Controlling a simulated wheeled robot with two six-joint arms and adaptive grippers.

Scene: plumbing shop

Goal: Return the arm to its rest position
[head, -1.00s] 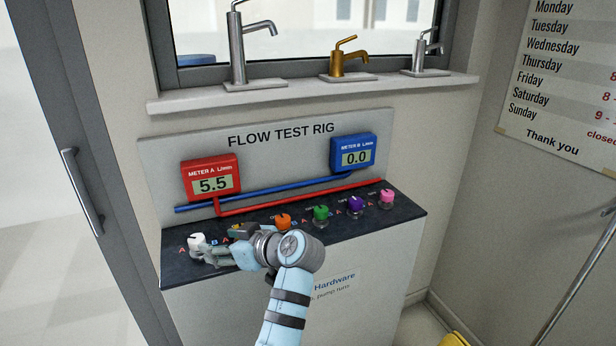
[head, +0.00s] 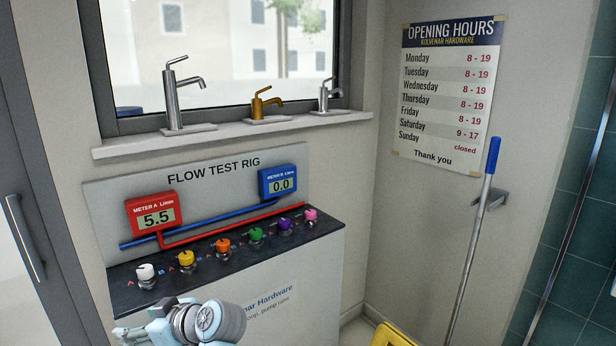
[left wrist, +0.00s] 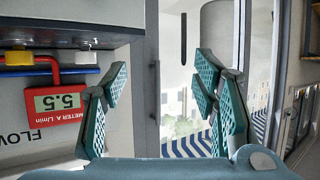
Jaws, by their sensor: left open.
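My left gripper (left wrist: 158,95) is open in the left wrist view, with nothing between its fingers. In the head view my left arm (head: 195,322) is low at the bottom edge, in front of the test rig and below its knobs, touching none of them. The flow test rig (head: 110,205) carries a row of knobs: white (head: 146,271), yellow (head: 186,258), orange (head: 223,245), green (head: 256,234), purple (head: 285,224) and pink (head: 310,215). Red meter A (head: 153,212) reads 5.5 and blue meter B (head: 278,182) reads 0.0. My right gripper is in neither view.
Several taps, among them a brass one (head: 262,103), stand on the window sill (head: 240,131) above. A blue-handled pole (head: 478,220) leans at the right, with a yellow object (head: 390,337) on the floor. A door handle (head: 25,238) is at the left.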

